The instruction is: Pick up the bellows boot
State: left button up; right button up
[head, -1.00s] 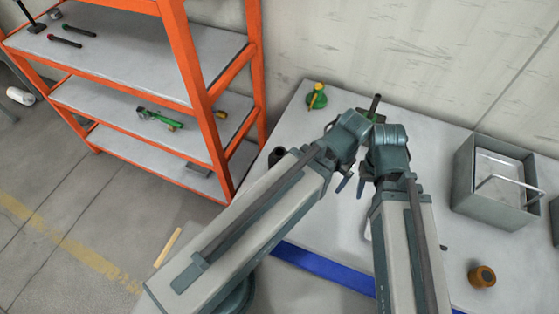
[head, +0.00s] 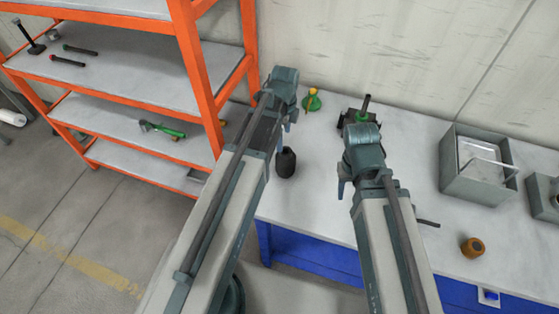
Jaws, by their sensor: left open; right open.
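A black, bottle-shaped object (head: 286,163), which looks like the bellows boot, stands upright on the table near its left edge. My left gripper (head: 287,122) is open and shows just above and behind it in the picture. They appear apart, and nothing is in its jaws. My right gripper (head: 342,184) is open and empty over the middle of the table, right of the black object. The forearm partly hides its fingers.
A green jack with a yellow screw (head: 312,101) and a dark jack with a black post (head: 365,106) stand at the back. A grey bin (head: 462,190) and an orange-brown round part (head: 473,247) are on the right. An orange shelf (head: 185,60) stands left.

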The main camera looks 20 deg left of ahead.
aim_at(286, 162)
pick_arm(q)
jog(key=shift+a, duration=0.1)
notch_tip(286, 162, down, 9)
jog(key=b, duration=0.8)
jog(key=shift+r+b, duration=0.2)
jog(key=shift+b, duration=0.15)
pick_arm(e)
notch_tip(286, 162, down, 9)
jog(key=shift+r, duration=0.2)
pick_arm(q)
jog(key=shift+f, duration=0.1)
pick_arm(e)
jog(key=shift+f, duration=0.1)
pick_arm(q)
jog(key=f+b, duration=0.2)
jog(key=d+f+b, duration=0.1)
jog(key=f+b, duration=0.2)
jog(key=shift+f, duration=0.1)
pick_arm(e)
notch_tip(286, 162, down, 5)
jog(key=shift+f, duration=0.1)
pick_arm(q)
grip_shut()
